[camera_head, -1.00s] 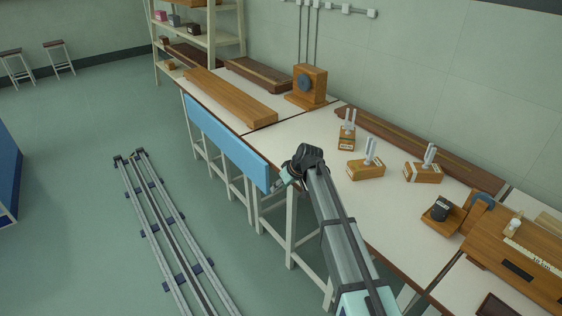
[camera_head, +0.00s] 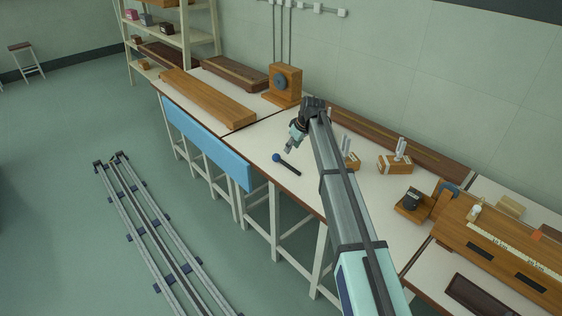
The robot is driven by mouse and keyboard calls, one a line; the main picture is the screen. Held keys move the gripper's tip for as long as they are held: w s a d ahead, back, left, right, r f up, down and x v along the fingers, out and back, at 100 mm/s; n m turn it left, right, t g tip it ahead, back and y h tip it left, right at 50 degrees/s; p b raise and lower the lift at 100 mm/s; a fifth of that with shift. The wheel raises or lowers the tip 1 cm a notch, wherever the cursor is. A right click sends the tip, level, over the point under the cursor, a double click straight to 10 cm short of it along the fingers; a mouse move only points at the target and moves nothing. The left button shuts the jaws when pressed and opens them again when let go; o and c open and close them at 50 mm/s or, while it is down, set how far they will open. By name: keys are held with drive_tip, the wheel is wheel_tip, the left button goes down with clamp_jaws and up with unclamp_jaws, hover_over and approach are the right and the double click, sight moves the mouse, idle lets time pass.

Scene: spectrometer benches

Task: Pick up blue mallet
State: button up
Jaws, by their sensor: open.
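The blue mallet (camera_head: 286,164) lies on the white bench top near its front edge, with a round blue head at the left and a dark handle reaching down to the right. My gripper (camera_head: 289,150) hangs just above and behind the mallet, pointing down, with a visible gap between them. It is open and holds nothing. My arm reaches in from the lower right and hides part of the bench and a tuning fork box behind it.
A long wooden box (camera_head: 207,97) and a wooden cabinet with a dark dial (camera_head: 283,85) stand further back. Tuning forks on wooden boxes (camera_head: 395,163) stand right of my arm. A blue panel (camera_head: 207,143) hangs along the bench front. Floor rails (camera_head: 150,225) lie at lower left.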

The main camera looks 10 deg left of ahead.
sight(284, 162)
drive_tip(key=p+x, duration=0.2)
drive_tip(key=x, duration=0.8)
drive_tip(key=shift+f, duration=0.3)
clamp_jaws()
